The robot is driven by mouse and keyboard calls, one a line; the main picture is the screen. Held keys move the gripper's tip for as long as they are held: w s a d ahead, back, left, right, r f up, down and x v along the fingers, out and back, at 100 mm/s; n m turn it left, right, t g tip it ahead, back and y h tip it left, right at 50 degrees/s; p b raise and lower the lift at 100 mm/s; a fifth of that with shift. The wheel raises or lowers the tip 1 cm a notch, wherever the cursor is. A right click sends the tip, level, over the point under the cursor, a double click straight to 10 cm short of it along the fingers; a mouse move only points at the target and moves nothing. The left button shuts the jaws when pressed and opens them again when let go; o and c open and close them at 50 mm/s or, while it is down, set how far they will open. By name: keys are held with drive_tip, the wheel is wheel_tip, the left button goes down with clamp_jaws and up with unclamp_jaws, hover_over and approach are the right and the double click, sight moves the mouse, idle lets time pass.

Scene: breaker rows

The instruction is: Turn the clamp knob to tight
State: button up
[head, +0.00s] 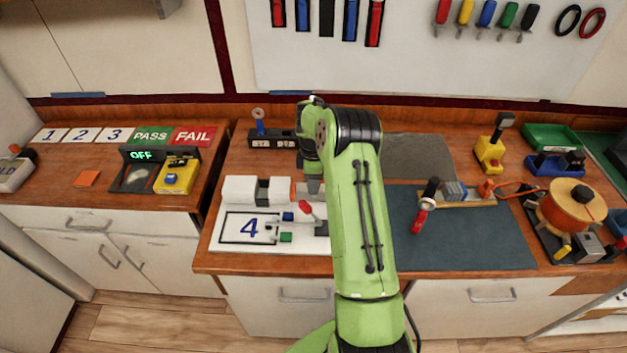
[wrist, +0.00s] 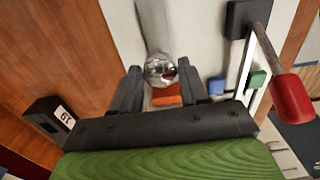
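My gripper (wrist: 160,76) points down over the white fixture (head: 230,240) marked 4. Its two dark fingers are apart, so it is open. In the wrist view a shiny, round metal piece (wrist: 159,70) shows between the fingertips, with an orange piece (wrist: 167,95) just below it. I cannot tell whether the fingers touch either, or which part is the clamp knob. A red-handled lever (head: 306,208) stands on the fixture; its red handle (wrist: 292,97) is at the right of the wrist view. My arm hides part of the fixture in the head view.
A small black block with number windows (head: 270,139) stands behind the fixture. A dark mat (head: 470,240) lies to the right, with a black-and-red tool (head: 425,205) at its left part. An orange spool (head: 573,205) stands far right. The gap between the benches is left.

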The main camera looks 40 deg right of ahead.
drive_tip(key=c, duration=0.6)
drive_tip(key=shift+m, duration=0.4)
drive_tip(key=m+b, duration=0.1)
drive_tip(key=m, duration=0.3)
drive_tip(key=shift+m, duration=0.4)
drive_tip(key=m+b, duration=0.1)
drive_tip(key=m, duration=0.9)
drive_tip(key=shift+d, duration=0.1)
drive_tip(key=m+b, duration=0.1)
drive_tip(key=m, duration=0.2)
drive_tip(key=shift+m, duration=0.3)
drive_tip(key=m+b, duration=0.1)
drive_tip(key=m, duration=0.5)
drive_tip(key=shift+r, duration=0.1)
